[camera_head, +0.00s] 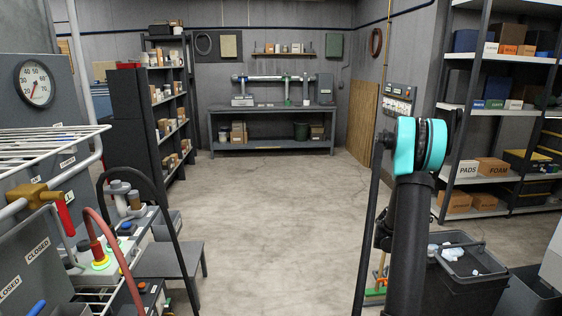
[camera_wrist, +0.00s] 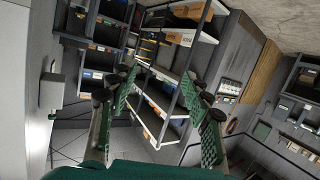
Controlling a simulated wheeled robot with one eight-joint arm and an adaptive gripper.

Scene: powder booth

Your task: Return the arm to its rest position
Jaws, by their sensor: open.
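My arm (camera_head: 408,200) stands on the right in the head view, with a teal joint (camera_head: 420,146) near its upper end. My gripper (camera_wrist: 160,122) shows in the wrist view, its two green fingers spread apart and nothing between them. Behind the fingers, the wrist view shows a tilted picture of shelves (camera_wrist: 182,80) with boxes. The fingers appear clear of the shelves. The gripper itself cannot be made out in the head view.
Shelving (camera_head: 476,106) and a dark bin (camera_head: 466,278) stand at the right, the bin close to my arm. A workbench (camera_head: 270,108) is at the back. The middle floor (camera_head: 275,215) is clear.

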